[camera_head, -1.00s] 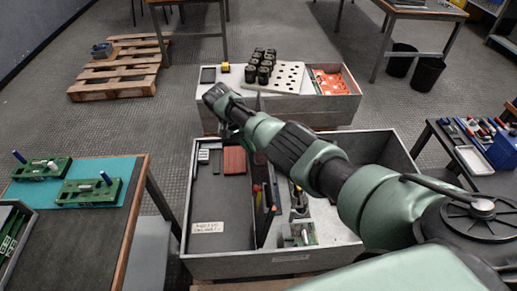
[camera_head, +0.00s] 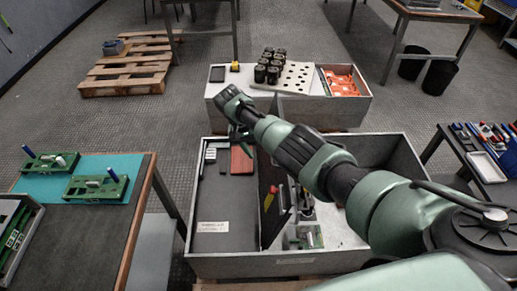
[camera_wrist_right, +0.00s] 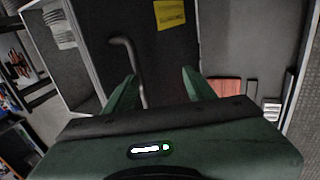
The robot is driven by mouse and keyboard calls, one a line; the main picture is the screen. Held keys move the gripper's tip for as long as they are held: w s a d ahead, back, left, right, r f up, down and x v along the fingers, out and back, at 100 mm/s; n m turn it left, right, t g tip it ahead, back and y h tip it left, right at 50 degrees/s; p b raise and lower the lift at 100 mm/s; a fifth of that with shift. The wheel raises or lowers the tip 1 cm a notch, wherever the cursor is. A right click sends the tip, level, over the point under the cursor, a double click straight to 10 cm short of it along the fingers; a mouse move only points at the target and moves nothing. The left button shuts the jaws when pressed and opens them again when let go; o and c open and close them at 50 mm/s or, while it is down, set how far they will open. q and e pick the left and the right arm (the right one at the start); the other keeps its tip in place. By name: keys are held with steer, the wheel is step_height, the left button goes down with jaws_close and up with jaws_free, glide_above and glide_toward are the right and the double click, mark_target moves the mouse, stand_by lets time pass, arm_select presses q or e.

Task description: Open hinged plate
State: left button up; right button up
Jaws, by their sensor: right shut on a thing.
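The hinged plate (camera_head: 272,215) is a dark panel standing tilted up in the middle of the front grey crate, seen nearly edge-on in the head view. In the right wrist view the plate (camera_wrist_right: 165,60) shows its dark face, a yellow note (camera_wrist_right: 170,14) and a bent grey bar handle (camera_wrist_right: 128,55). My right gripper (camera_head: 240,133) is at the far end of the plate. In the wrist view its green fingers (camera_wrist_right: 160,90) straddle the handle area, with the handle beside the left finger. The exact contact is hidden. My left gripper is not in view.
The front crate (camera_head: 250,266) holds reddish blocks (camera_head: 241,158) at left and a small green board (camera_head: 303,237) at right. Behind stands a crate with black cylinders (camera_head: 272,65). Benches stand at left (camera_head: 90,235) and right (camera_head: 470,150).

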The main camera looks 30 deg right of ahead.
steer(key=shift+s+a+f, duration=0.3)
steer(key=shift+a+f, duration=0.15)
steer(key=shift+f, duration=0.15)
steer(key=d+p+v, duration=0.1)
steer(key=v, duration=0.7)
steer(key=shift+w+a+r+p, duration=0.15)
steer(key=shift+w+r+p, duration=0.2)
steer(key=shift+w+r, duration=0.1)
steer(key=shift+s, duration=0.1)
